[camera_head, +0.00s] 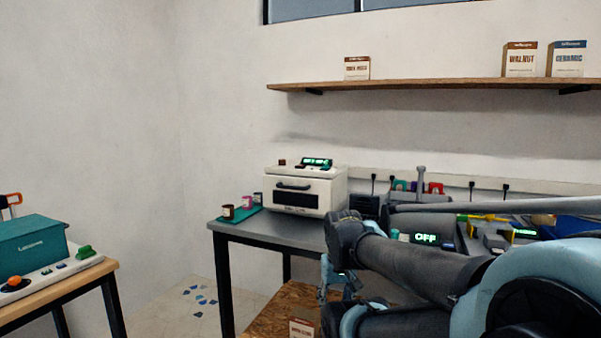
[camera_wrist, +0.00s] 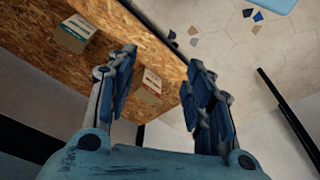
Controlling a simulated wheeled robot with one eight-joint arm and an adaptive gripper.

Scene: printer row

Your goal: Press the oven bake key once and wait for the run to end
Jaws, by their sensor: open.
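The oven (camera_head: 305,190) is a white box with a dark front handle. It stands on a grey table against the wall in the head view. A small green-lit display (camera_head: 317,162) and a dark reddish knob or key (camera_head: 282,162) sit on its top; I cannot tell which part is the bake key. The display text is too small to read surely. My gripper (camera_wrist: 158,85) is open and empty in the wrist view, pointing down over a chipboard surface and the floor. In the head view my arm is right of and below the oven, apart from it.
The grey table (camera_head: 232,229) has a teal mat with small jars at its left. Small boxes (camera_wrist: 75,34) lie on the low chipboard surface (camera_wrist: 118,28). A wooden shelf (camera_head: 430,86) hangs above. A left table carries a teal box (camera_head: 32,240). Floor between the tables is mostly clear.

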